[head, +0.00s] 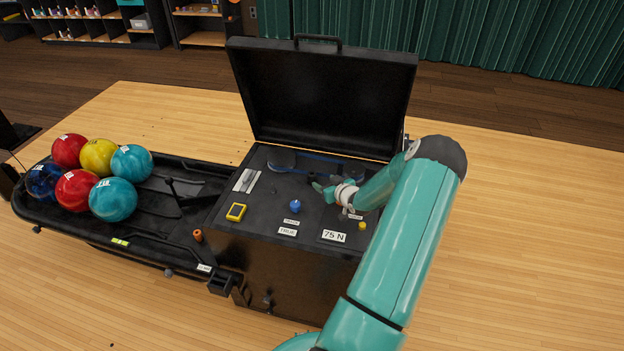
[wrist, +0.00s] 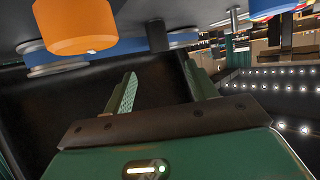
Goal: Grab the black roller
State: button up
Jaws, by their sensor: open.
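My gripper (head: 320,186) is open over the black machine box, near the blue belt between two round pulleys in the head view. In the wrist view, its two green fingers (wrist: 160,70) stand apart with nothing held between them. A short dark upright piece (wrist: 157,36), which looks like the black roller, shows at the top of the wrist view, just beyond the gap between the fingertips and apart from them. In the head view the roller is not clear; my gripper covers that area. The blue belt (head: 325,160) runs behind my gripper.
The box's open lid (head: 325,95) stands behind. A blue knob (head: 295,206) and a yellow meter (head: 236,212) sit on the panel. An orange cylinder (wrist: 75,25) is close at upper left in the wrist view. Several bowling balls (head: 113,200) lie on the left rack.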

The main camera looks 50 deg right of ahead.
aim_at(314, 176)
jog(key=x, duration=0.8)
jog(key=shift+w+d+f, duration=0.15)
jog(key=shift+w+f, duration=0.05)
jog(key=c, duration=1.1)
